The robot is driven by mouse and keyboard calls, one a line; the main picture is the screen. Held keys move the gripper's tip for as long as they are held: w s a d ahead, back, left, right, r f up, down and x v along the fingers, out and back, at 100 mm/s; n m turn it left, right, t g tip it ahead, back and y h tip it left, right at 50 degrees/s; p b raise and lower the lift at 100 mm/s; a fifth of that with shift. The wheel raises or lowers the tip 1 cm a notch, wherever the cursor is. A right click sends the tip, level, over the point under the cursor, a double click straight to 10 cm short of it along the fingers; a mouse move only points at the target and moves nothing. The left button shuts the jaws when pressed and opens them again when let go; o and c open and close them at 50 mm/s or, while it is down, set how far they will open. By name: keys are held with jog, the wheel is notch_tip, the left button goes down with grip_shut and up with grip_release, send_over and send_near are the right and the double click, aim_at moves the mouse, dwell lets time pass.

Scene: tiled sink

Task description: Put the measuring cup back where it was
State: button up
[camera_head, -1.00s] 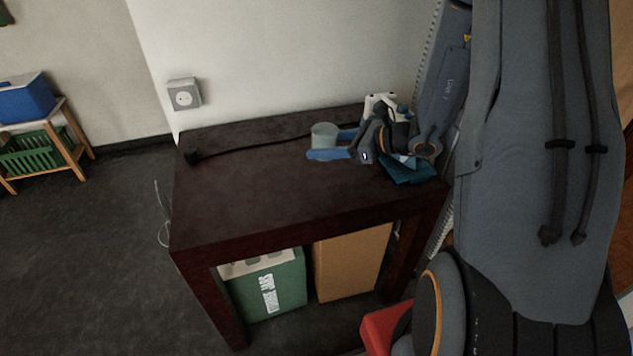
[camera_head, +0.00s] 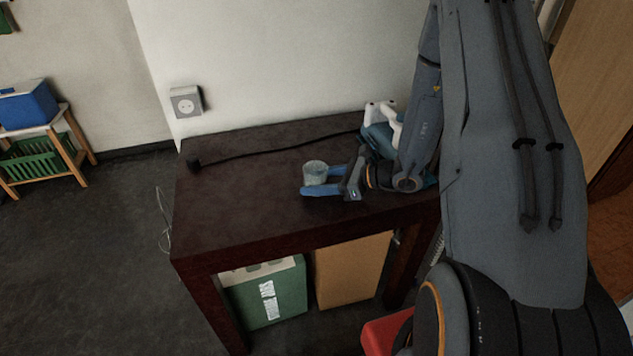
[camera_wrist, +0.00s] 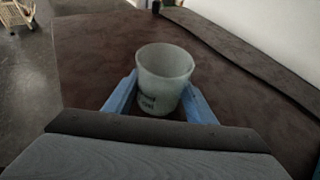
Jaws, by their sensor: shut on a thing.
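The measuring cup (camera_head: 315,172) is a small, pale, translucent cup with dark print on its side. It is upright at the table's right half, and it also shows in the wrist view (camera_wrist: 163,78). My gripper (camera_head: 322,184) has its two blue fingers on either side of the cup and is shut on it. The wrist view shows the fingers (camera_wrist: 160,98) at the cup's lower sides. I cannot tell whether the cup's base touches the dark table (camera_head: 230,210).
A black cord (camera_head: 270,152) runs along the table's back to a plug at the left. A teal and white appliance (camera_head: 382,128) stands behind my gripper. A wall socket (camera_head: 186,101) is above. A green box (camera_head: 268,295) and a brown box (camera_head: 350,270) are below.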

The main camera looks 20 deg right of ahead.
jog(key=shift+f, duration=0.15)
jog(key=shift+f, duration=0.15)
jog(key=o, duration=1.1)
jog(key=shift+o, duration=0.2)
